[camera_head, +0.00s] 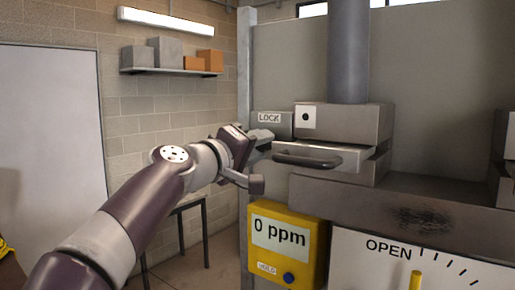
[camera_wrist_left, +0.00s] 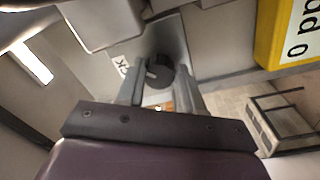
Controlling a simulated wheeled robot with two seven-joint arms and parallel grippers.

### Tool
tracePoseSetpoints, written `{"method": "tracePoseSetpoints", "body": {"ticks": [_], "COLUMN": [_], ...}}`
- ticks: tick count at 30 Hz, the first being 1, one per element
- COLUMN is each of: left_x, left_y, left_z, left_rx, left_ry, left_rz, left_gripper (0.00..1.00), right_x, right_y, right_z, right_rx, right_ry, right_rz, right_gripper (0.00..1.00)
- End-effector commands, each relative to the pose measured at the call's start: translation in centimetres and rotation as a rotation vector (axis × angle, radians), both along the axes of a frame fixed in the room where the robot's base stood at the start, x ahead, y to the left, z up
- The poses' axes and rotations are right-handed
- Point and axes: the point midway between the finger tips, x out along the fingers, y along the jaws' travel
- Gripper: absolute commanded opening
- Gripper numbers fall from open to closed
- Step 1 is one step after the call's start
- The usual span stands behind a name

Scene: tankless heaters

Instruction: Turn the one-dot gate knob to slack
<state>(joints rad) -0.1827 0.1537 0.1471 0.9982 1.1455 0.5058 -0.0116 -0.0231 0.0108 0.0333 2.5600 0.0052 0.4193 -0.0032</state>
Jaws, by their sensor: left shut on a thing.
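The one-dot label (camera_head: 305,117) is a white plate with one black dot on the front of a grey gate housing (camera_head: 350,122). A grey box (camera_head: 272,124) marked LOCK is just left of it. My left gripper (camera_head: 262,136) is at the lower left of that box, and its arm comes in from the left. In the left wrist view, my left gripper (camera_wrist_left: 160,92) has its two fingers on either side of a dark round knob (camera_wrist_left: 158,72) with a pale pointer mark, shut on it. The knob is hidden in the head view behind the gripper.
A drawer-like gate with a dark handle (camera_head: 308,160) sticks out just right of my gripper. A yellow meter (camera_head: 285,245) reading 0 ppm hangs below. A panel marked OPEN (camera_head: 390,248) with a yellow pointer is at lower right. A small table (camera_head: 190,205) stands behind my arm.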

Motion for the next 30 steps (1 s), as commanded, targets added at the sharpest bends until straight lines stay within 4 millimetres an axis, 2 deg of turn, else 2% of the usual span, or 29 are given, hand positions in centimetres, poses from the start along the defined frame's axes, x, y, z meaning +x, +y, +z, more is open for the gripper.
{"method": "tracePoseSetpoints", "body": {"ticks": [1, 15, 30], "left_x": [-0.20, -0.23, -0.20], "left_y": [0.17, 0.10, 0.08], "left_z": [0.72, 0.87, 0.75], "left_rx": [-0.039, -0.339, -0.456], "left_ry": [0.011, 0.230, 0.317], "left_rz": [0.005, 0.003, 0.003], "left_gripper": [0.06, 0.06, 0.06], "right_x": [0.00, 0.00, -0.01], "right_y": [0.00, 0.00, 0.00], "right_z": [0.14, 0.80, 1.07], "right_rx": [0.000, 0.000, 0.000], "right_ry": [0.000, 0.000, 0.000], "right_rz": [0.000, 0.000, 0.000], "right_gripper": [0.43, 0.43, 0.43]}}
